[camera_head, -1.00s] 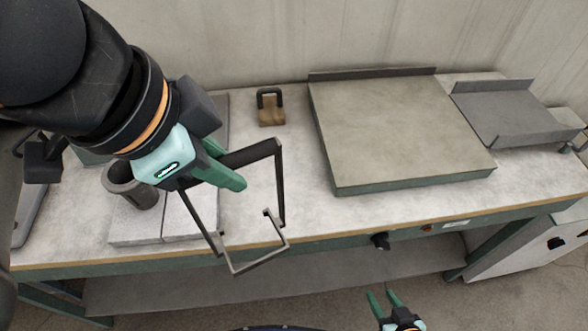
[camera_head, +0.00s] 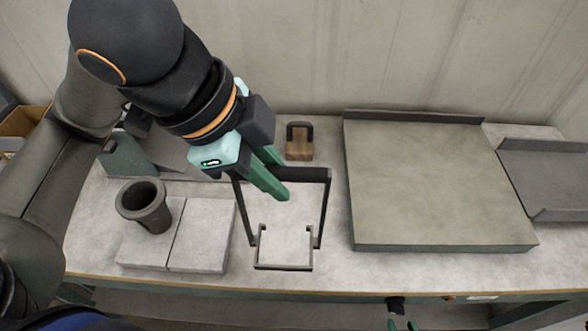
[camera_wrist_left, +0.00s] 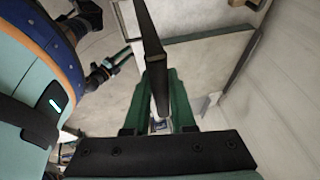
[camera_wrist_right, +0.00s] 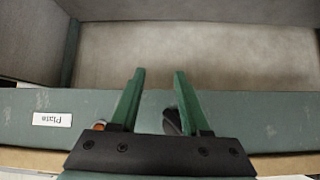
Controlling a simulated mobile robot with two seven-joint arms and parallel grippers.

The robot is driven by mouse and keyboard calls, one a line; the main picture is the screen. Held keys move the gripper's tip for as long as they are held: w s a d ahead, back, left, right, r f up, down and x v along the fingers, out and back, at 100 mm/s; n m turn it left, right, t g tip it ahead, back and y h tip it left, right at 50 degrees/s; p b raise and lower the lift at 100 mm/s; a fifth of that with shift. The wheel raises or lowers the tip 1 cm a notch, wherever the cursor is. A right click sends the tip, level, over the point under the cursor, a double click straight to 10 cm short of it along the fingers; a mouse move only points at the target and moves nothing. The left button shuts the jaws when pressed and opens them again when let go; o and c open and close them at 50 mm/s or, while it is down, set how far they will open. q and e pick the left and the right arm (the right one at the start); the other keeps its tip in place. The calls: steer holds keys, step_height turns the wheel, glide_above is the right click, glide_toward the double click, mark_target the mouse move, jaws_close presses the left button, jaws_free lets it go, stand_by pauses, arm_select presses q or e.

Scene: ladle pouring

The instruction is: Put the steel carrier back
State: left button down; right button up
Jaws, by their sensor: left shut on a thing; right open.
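The steel carrier (camera_head: 324,215) is a dark open frame with a top bar, two side legs and a hooked square loop at the bottom. My left gripper (camera_head: 276,182) is shut on its top bar. The carrier hangs upright over the bare bench between the pale tiles and the large plate; I cannot tell whether its loop touches the bench. Its bar also shows between the fingers in the left wrist view (camera_wrist_left: 150,45). My right gripper (camera_wrist_right: 158,88) is open and empty in front of the bench's labelled front edge; only its tips show in the head view (camera_head: 403,325).
A dark crucible (camera_head: 146,207) stands on pale tiles (camera_head: 203,237) at the left. A wooden block with a dark handle (camera_head: 299,148) is behind the carrier. A large raised plate (camera_head: 435,185) is to the right, with a grey tray (camera_head: 545,180) beyond it.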

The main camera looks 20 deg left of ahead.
arm_select(q)
steer(key=w+f+b, duration=0.2)
steer(key=w+f, duration=0.5)
steer(key=f, duration=0.3)
steer(key=shift+w+a+f, duration=0.15)
steer(key=shift+w+a, duration=0.05)
steer(key=shift+w, duration=0.15)
steer(key=c, duration=0.8)
jaws_free()
steer(key=shift+f, duration=0.2)
steer(key=shift+o, duration=0.2)
steer(key=p+v, duration=0.2)
steer(key=v, duration=1)
steer(key=shift+r, duration=0.2)
